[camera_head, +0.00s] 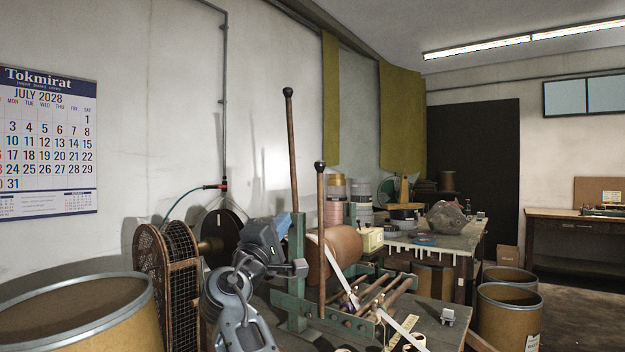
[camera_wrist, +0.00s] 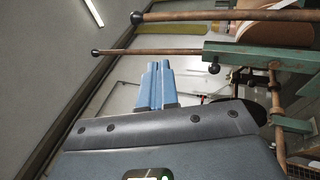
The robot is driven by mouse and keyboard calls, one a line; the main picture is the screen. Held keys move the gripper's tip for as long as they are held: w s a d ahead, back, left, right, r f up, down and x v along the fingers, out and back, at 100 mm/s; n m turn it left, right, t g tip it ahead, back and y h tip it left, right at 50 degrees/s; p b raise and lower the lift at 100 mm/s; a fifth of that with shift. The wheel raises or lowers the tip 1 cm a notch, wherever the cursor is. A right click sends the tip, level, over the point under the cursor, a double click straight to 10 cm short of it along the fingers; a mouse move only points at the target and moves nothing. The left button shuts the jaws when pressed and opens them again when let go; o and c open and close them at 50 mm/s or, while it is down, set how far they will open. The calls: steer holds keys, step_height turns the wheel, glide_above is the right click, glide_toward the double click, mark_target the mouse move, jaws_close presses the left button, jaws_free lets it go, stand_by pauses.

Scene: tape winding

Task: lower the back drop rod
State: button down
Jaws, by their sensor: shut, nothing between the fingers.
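Two upright wooden rods with black ball knobs rise from a green winding frame (camera_head: 297,300). The left rod (camera_head: 292,150) reaches higher in the picture; the right rod (camera_head: 321,240) is lower. I cannot tell for sure which is the back drop rod. In the wrist view, turned sideways, two long knobbed rods run across the top: an upper rod (camera_wrist: 225,16) and a lower rod (camera_wrist: 150,51). My gripper (camera_wrist: 155,68) has its blue fingers together and empty, below the lower rod and apart from it. In the head view my arm stands just left of the frame.
A brown roll (camera_head: 342,245) and several slanted wooden handles (camera_head: 375,290) crowd the frame. Wire-mesh guards (camera_head: 170,265) and a drum (camera_head: 80,318) stand left of my arm. A back table (camera_head: 455,238) carries spools; more drums (camera_head: 508,315) stand at right.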

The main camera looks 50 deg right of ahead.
mark_target(318, 168)
steer(key=r, duration=0.1)
steer(key=r+m+g, duration=0.1)
steer(key=r, duration=0.1)
steer(key=d+r+g+h, duration=0.1)
steer(key=shift+s+r, duration=0.2)
steer(key=shift+r, duration=0.1)
steer(key=p+x, duration=0.3)
steer(key=x, duration=1.1)
steer(key=shift+s, duration=0.1)
